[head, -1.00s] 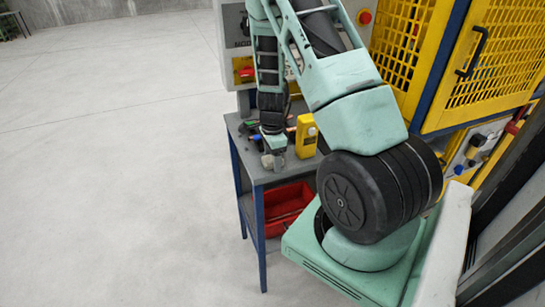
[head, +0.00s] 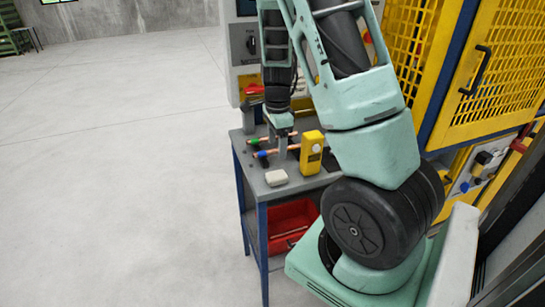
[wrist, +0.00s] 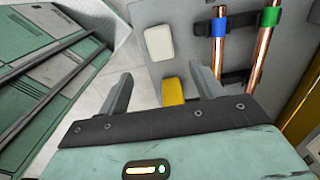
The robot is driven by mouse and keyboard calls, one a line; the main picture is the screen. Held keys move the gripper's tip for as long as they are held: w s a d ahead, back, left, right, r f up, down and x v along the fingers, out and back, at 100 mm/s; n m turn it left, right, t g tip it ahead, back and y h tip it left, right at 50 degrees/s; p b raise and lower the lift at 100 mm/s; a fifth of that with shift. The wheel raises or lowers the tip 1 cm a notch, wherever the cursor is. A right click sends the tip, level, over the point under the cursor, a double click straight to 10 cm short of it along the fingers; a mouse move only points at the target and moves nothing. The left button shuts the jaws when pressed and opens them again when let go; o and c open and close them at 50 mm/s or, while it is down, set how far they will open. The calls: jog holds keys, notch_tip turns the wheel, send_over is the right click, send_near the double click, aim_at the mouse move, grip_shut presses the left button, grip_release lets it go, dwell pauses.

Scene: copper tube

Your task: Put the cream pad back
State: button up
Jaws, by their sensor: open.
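The cream pad (head: 276,178) lies flat on the front left part of the grey table top (head: 299,187). It also shows in the wrist view (wrist: 159,43), beyond my fingertips and clear of them. My gripper (head: 283,147) is over the table, behind the pad in the head view. In the wrist view its two fingers (wrist: 159,77) are wide apart with nothing held between them. The yellow device (head: 311,152) stands on the table just right of my gripper. Its yellow surface (wrist: 173,91) shows between the fingers in the wrist view.
Copper tubes with a blue band (wrist: 221,28) and a green band (wrist: 269,17) rest in dark holders beside the pad. A red bin (head: 291,222) sits under the table. A yellow mesh cage (head: 497,75) stands at the right. Open floor lies left.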

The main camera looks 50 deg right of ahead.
jog(key=s+a+r+n+y, duration=0.1)
jog(key=a+r+n, duration=0.2)
jog(key=a+n, duration=0.8)
jog(key=s+a+r+n+y, duration=0.1)
jog(key=a+r+n, duration=0.3)
jog(key=a, duration=1.3)
jog(key=s+a+r+n+h, duration=0.1)
jog(key=s+a+r+n, duration=0.1)
jog(key=s+a+n, duration=1)
jog(key=s+n, duration=0.3)
jog(key=n, duration=0.2)
jog(key=shift+a+r, duration=0.3)
jog(key=shift+a, duration=0.05)
